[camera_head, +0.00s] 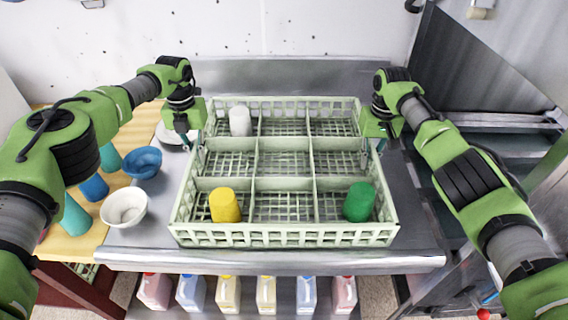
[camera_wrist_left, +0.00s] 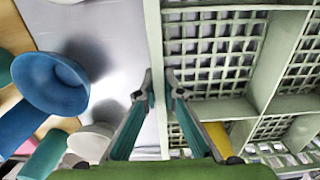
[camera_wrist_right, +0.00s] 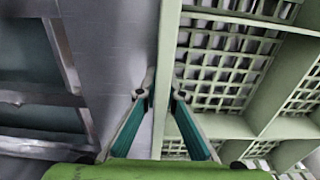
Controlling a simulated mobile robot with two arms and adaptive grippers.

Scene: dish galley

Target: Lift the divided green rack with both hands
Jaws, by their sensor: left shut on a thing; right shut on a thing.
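The divided green rack (camera_head: 285,237) is pale green, with a grid floor and several compartments, over the steel counter. A white cup (camera_head: 240,121) is in its back left compartment, a yellow cup (camera_head: 226,206) in the front left and a green cup (camera_head: 359,202) in the front right. My left gripper (camera_wrist_left: 160,85) is shut on the rack's left side wall (camera_wrist_left: 153,35). My right gripper (camera_wrist_right: 160,93) is shut on its right side wall (camera_wrist_right: 169,45). The rack looks level; I cannot tell whether it touches the counter.
A blue bowl (camera_head: 142,162) and a white bowl (camera_head: 124,207) are left of the rack, with several cups on a wooden surface (camera_head: 87,238). Several jugs (camera_head: 228,293) stand below the steel counter (camera_head: 270,262). A steel machine is at the right; a wall is behind.

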